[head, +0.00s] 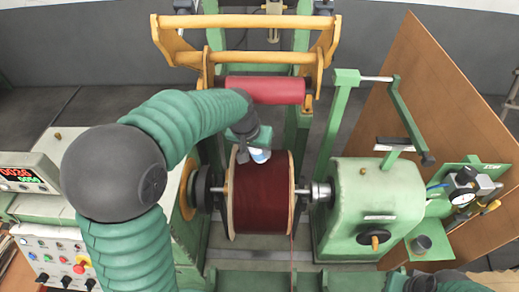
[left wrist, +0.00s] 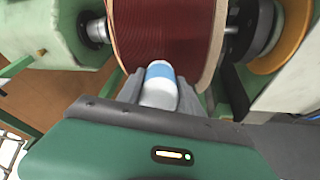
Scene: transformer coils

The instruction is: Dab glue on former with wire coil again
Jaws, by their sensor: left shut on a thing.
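The former with the dark red wire coil (head: 262,200) is mounted on the spindle between the two green machine heads. In the left wrist view the coil (left wrist: 160,32) fills the top middle, with a pale flange at its right end. My left gripper (head: 253,149) is at the upper side of the coil, shut on a white glue bottle with a blue band (head: 260,156). In the left wrist view the bottle (left wrist: 159,86) sits between the fingers, its far end close to the coil. I cannot tell whether it touches. My right gripper is not in view.
A red roller (head: 265,90) on a yellow frame (head: 240,50) stands behind the coil. The green tailstock (head: 375,210) is at the right, before a brown board (head: 450,120). A control panel (head: 60,255) is at the lower left.

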